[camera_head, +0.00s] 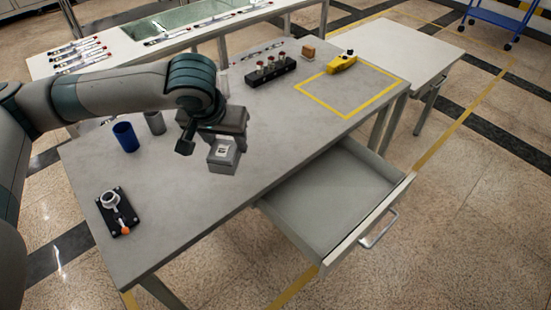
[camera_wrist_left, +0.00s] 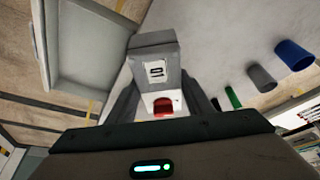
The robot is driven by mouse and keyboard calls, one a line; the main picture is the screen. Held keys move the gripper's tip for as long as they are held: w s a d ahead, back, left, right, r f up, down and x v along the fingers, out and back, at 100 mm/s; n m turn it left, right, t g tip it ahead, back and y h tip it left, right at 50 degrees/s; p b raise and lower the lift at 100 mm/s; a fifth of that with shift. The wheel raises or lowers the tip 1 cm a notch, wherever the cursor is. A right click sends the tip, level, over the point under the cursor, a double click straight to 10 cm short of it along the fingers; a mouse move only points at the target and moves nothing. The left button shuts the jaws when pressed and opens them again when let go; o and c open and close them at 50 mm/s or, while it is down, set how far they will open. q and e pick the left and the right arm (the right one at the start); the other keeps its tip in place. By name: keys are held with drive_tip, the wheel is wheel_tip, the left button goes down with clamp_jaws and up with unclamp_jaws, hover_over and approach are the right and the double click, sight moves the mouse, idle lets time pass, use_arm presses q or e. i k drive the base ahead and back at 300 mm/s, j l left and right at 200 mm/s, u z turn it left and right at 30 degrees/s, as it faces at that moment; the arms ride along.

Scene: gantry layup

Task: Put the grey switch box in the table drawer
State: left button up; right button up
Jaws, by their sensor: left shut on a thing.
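The grey switch box (camera_head: 224,153) is held in my left gripper (camera_head: 213,138) over the middle of the table. In the left wrist view the box (camera_wrist_left: 155,62) sits between the fingers, with a white label on its face and a red part near its base. The jaws are shut on it. I cannot tell how high it is above the tabletop. The table drawer (camera_head: 327,252) is pulled out at the front right and its visible floor is empty. The drawer also shows at the upper left of the left wrist view (camera_wrist_left: 88,86). My right gripper is not in view.
A blue cup (camera_head: 126,137) and a grey cup (camera_head: 155,123) stand left of the gripper. A black holder (camera_head: 117,213) lies near the left edge. A black rack (camera_head: 270,72), a brown block (camera_head: 308,52) and a yellow tool (camera_head: 342,63) are at the back. The tabletop before the drawer is clear.

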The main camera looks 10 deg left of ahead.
sight(334, 199)
drive_tip(key=i+l+u, duration=0.1)
drive_tip(key=l, duration=0.3)
drive_tip(key=i+l+u, duration=0.15)
drive_tip(key=l, duration=0.25)
drive_tip(key=i+l+u, duration=0.1)
drive_tip(key=l, duration=0.3)
drive_tip(key=i+l+u, duration=0.15)
drive_tip(key=l, duration=0.25)
drive_tip(key=l+u, duration=0.1)
drive_tip(key=l, duration=0.35)
drive_tip(key=i, duration=0.05)
